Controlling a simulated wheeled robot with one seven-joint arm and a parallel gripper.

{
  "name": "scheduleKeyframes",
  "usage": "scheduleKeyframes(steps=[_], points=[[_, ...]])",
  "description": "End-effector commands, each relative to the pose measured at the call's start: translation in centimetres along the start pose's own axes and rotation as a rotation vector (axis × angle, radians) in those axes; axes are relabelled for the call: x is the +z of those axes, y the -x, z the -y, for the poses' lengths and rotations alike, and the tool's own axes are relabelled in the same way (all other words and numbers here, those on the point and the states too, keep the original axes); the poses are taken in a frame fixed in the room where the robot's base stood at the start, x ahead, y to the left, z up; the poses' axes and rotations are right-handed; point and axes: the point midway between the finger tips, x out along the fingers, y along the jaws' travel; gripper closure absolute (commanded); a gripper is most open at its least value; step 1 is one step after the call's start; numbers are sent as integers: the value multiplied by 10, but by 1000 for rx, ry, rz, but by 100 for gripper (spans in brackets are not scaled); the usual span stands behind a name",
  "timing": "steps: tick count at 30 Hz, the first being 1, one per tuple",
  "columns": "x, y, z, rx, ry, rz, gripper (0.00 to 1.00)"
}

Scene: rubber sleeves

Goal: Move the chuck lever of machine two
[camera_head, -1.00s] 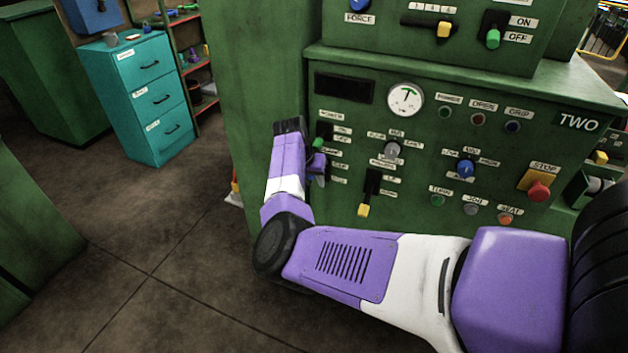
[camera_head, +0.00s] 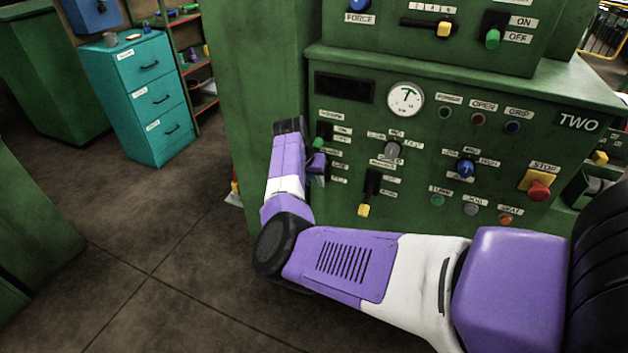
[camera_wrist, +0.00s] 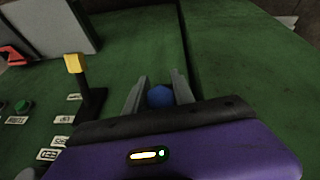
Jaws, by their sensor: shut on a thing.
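The green machine panel marked TWO (camera_head: 579,122) stands ahead of me. My gripper (camera_head: 317,170) is at the panel's left part, just below a green-knobbed control (camera_head: 320,143). In the wrist view my gripper (camera_wrist: 158,88) has its two fingers on either side of a blue ball knob (camera_wrist: 160,97) and is shut on it. The knob's stem is hidden by the gripper, and the head view does not show the knob. I cannot read which label belongs to it. A yellow-handled lever (camera_head: 364,210) points down to the right; it also shows in the wrist view (camera_wrist: 75,63).
The panel also carries a gauge (camera_head: 405,99), a grey knob (camera_head: 392,149), a blue knob (camera_head: 466,168) and a red stop button (camera_head: 538,191). A teal drawer cabinet (camera_head: 150,97) stands at the back left. The floor (camera_head: 150,250) at left is clear.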

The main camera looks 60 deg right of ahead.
Motion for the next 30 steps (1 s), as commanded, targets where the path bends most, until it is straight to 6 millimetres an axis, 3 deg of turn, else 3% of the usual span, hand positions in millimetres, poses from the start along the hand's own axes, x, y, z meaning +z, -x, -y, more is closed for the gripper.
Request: scheduleKeyframes(steps=[14,30], points=[[4,-4,2,4,2,-36,100],[20,-37,6,53,-26,-394,100]])
